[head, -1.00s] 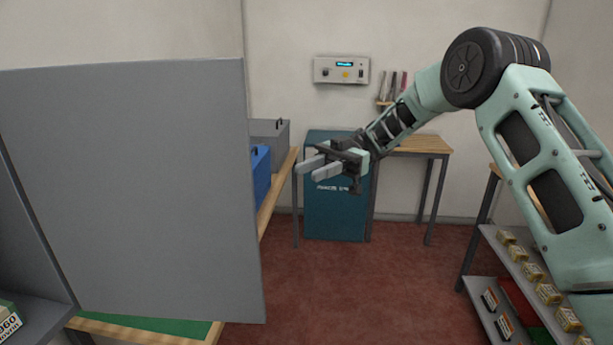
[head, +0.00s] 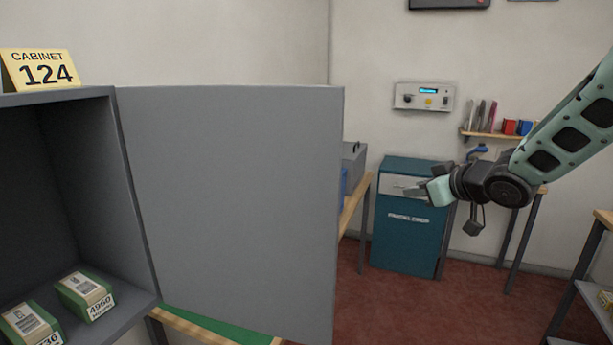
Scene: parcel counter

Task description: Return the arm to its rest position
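My gripper (head: 408,188) is in the right half of the head view, pointing left, in front of the teal cabinet. No object shows at its fingers. The fingers are small and seen nearly edge-on, so I cannot tell whether they are open or shut. My arm comes in from the upper right edge and bends at a dark joint behind the gripper.
A grey cabinet door (head: 235,210) stands open on the left, beside cabinet 124 with green parcels (head: 86,294) inside. A teal cabinet (head: 408,240) stands at the back wall. A shelf rack (head: 590,295) is at the right edge. Red floor between is clear.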

